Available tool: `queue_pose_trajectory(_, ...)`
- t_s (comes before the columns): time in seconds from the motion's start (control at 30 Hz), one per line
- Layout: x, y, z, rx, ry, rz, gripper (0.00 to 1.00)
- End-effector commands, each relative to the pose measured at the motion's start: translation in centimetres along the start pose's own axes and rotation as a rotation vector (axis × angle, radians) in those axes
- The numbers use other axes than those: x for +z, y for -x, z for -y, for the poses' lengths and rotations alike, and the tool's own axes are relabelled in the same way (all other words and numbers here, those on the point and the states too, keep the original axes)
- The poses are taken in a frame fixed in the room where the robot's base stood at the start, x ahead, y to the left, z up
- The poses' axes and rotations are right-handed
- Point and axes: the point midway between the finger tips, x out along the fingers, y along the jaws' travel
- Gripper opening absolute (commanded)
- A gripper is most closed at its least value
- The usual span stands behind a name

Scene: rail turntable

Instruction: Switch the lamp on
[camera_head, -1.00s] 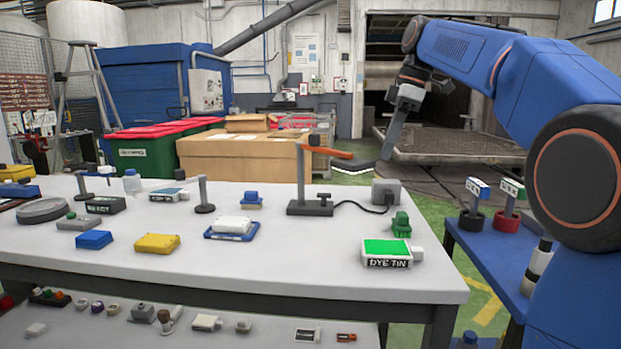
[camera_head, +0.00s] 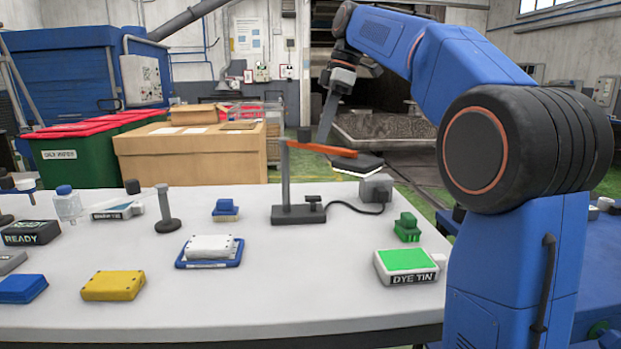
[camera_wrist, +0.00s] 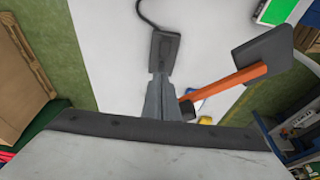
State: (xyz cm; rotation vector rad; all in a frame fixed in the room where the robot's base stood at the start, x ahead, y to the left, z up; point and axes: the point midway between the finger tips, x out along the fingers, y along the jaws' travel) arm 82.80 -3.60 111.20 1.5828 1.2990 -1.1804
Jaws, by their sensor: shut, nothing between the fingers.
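The lamp stands at the back of the white table, with a dark base (camera_head: 298,214), an upright post, an orange arm (camera_head: 310,148) and a dark flat head (camera_head: 357,163), pale underneath. A small black knob sits on its base. A cable runs from the base to a grey box (camera_head: 376,188); a dark box with a cable (camera_wrist: 165,45) shows in the wrist view. My gripper (camera_head: 325,138) is shut and empty, pointing down close to the orange arm. In the wrist view my gripper (camera_wrist: 158,78) overlaps the box's edge; contact cannot be told. Whether the lamp is lit is unclear.
A green-topped dye tin (camera_head: 406,266) and a green block (camera_head: 407,228) stand to the right of the lamp. A white box on a blue tray (camera_head: 210,264), a yellow block (camera_head: 113,286) and a grey post (camera_head: 166,215) stand left. Bare table lies in front of the lamp.

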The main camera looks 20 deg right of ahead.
Motion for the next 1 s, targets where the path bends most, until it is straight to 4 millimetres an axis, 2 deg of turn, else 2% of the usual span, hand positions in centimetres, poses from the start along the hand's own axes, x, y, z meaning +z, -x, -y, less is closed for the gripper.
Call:
queue_pose_trajectory(0.17, 0.0, -1.1, 0.1, -0.003, 0.000, 0.000, 0.00)
queue_pose_trajectory(0.7, 0.0, -10.2, 0.1, -0.003, 0.000, 0.001, 0.00)
queue_pose_trajectory(1.0, 1.0, -13.4, 0.0, -0.001, 0.000, 0.000, 0.00)
